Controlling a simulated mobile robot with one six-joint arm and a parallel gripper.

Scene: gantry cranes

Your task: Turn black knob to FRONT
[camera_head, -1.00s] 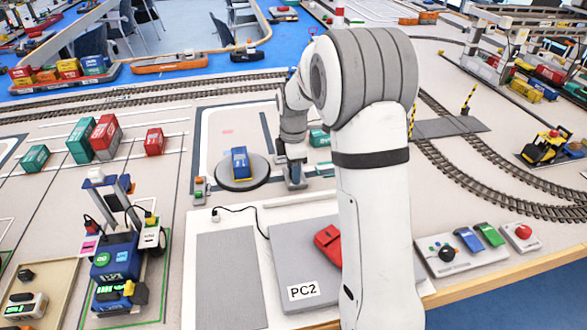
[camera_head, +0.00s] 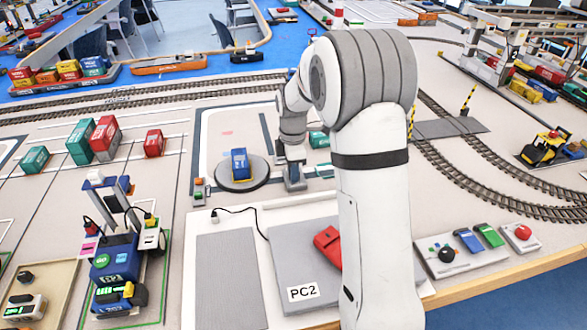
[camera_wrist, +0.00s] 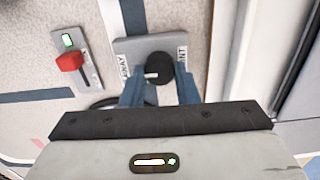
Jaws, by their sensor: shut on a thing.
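The black knob (camera_wrist: 159,68) sits on a grey plate (camera_wrist: 128,44) in the wrist view. A label reading "AWAY" is on the plate's left side, and a partly hidden label ending in "NT" is on its right. A white mark on the knob lies on its lower left, toward the AWAY side. My gripper (camera_wrist: 160,92) has its blue-grey fingers on both sides of the knob, shut on it. In the head view my gripper (camera_head: 294,182) is low at the table beside the turntable; the knob itself is hidden there.
A small panel with a red lever (camera_wrist: 69,61) is left of the plate. A blue container (camera_head: 239,163) stands on the round turntable (camera_head: 251,182) left of my gripper. A teal container (camera_head: 319,139) is close behind on the right. Another control panel (camera_head: 452,266) is at front right.

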